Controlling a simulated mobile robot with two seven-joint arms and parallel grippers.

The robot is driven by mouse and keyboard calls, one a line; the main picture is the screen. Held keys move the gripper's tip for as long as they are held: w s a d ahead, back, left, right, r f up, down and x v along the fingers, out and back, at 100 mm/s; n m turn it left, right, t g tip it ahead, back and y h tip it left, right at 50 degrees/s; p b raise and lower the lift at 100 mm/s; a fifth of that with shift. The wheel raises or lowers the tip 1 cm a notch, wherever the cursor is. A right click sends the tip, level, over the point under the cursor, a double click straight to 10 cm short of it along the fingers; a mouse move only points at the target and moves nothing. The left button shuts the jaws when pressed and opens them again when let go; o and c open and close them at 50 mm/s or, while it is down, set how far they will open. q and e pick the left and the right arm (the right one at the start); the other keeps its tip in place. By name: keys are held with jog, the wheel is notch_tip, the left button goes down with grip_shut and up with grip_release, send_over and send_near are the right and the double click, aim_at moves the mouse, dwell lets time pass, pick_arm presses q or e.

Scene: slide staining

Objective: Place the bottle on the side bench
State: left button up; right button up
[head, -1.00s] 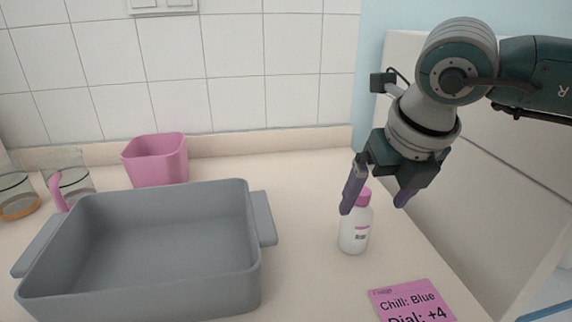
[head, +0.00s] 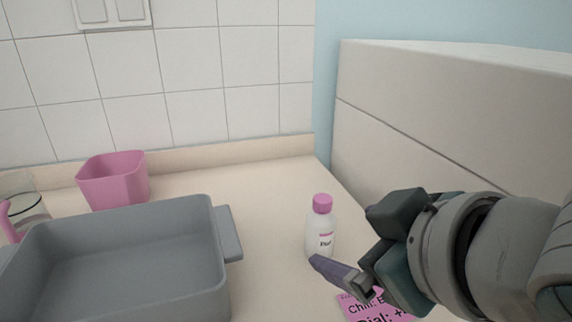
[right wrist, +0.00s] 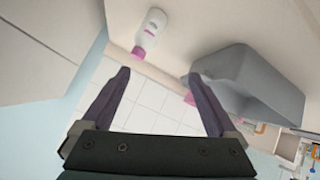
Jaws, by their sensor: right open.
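A white bottle (head: 320,232) with a pink cap and a pink-banded label stands upright on the counter, right of the grey tray. It also shows in the right wrist view (right wrist: 152,30), beyond the fingertips and nearer the left finger. My right gripper (head: 325,268) is open and empty; in the head view it reaches in low from the right, with a purple finger just in front of the bottle's base. Both spread fingers show in the right wrist view (right wrist: 158,78). Whether the finger touches the bottle is unclear. My left gripper is not in view.
A large grey tray (head: 222,262) fills the counter's left front. A pink cup (head: 113,182) and a glass beaker (head: 28,205) stand behind it. A pink note (head: 358,309) lies partly under my right gripper. A pale raised block (head: 440,110) stands at the right.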

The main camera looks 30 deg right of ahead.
jog(key=s+a+f+g+y, duration=0.1)
jog(key=s+f+g, duration=0.2)
jog(key=s, duration=0.3)
jog(key=s+a+f+g+y, duration=0.1)
jog(key=s+a+f+g, duration=0.1)
jog(key=s, duration=0.5)
jog(key=shift+f+m+g+y, duration=0.3)
jog(key=shift+f+g, duration=0.55)
jog(key=shift+g, duration=0.05)
